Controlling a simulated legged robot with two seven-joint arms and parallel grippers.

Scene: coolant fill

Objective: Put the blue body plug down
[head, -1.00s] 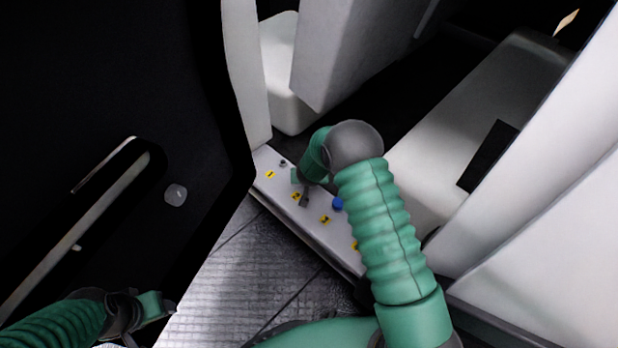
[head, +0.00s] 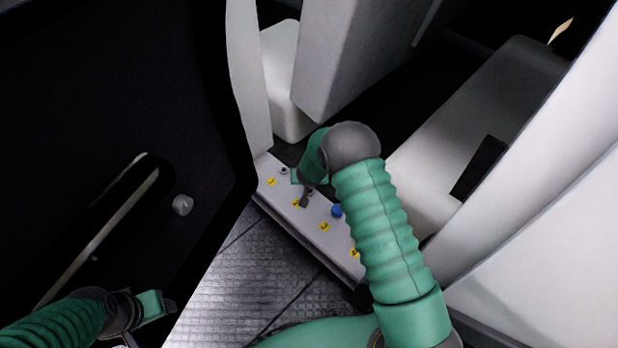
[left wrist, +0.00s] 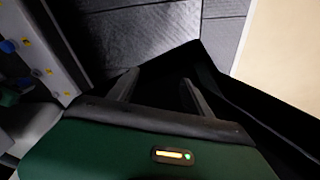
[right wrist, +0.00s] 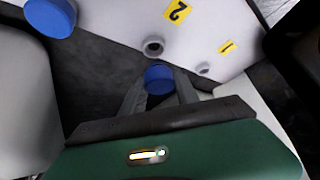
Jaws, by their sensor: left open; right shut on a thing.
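My right gripper (right wrist: 160,82) is shut on a blue body plug (right wrist: 158,80), held just beside an open round hole (right wrist: 152,47) near yellow label 2 (right wrist: 178,11). The held plug looks apart from the sill. The right gripper also shows in the head view (head: 305,198), over the light sill (head: 325,241); its held plug cannot be made out there. Another blue plug (head: 337,210) sits on the sill farther along; a large blue plug shows at upper left in the right wrist view (right wrist: 50,15). My left gripper (left wrist: 160,80) is open and empty, away from the sill.
A dark door (head: 110,130) with a handle and a small grey knob (head: 182,205) stands at left. White seats (head: 478,110) are behind the sill. Grey textured floor (head: 225,285) lies in front.

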